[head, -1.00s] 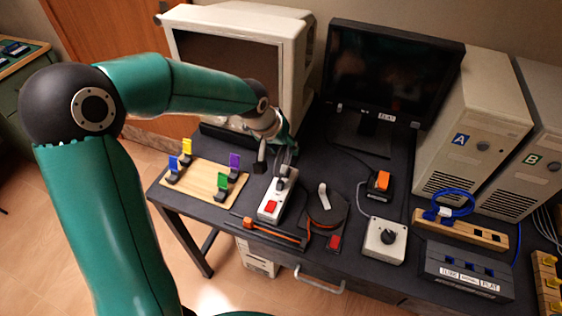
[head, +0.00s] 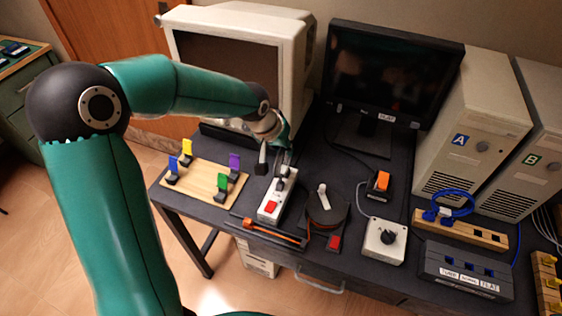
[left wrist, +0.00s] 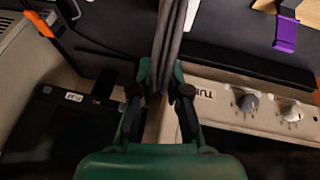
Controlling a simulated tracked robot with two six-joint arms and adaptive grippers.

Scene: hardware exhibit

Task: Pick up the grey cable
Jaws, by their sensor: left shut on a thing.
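The grey cable (left wrist: 172,40) runs between the two fingers of my left gripper (left wrist: 161,92) in the left wrist view and passes up out of that picture. The fingers are shut on it. In the head view my left gripper (head: 283,150) is above the back end of the white power strip, in front of the old beige monitor. The cable is small and partly covered by the gripper there, so I cannot tell where its ends lie. My right gripper is in neither view.
The power strip (head: 270,208) has a red switch. A wooden board (head: 200,190) with coloured clips is left of it, and a black reel (head: 325,208) is right. A beige monitor (head: 290,60) and a black screen (head: 395,70) stand behind. A grey knob box (head: 384,245) is further right.

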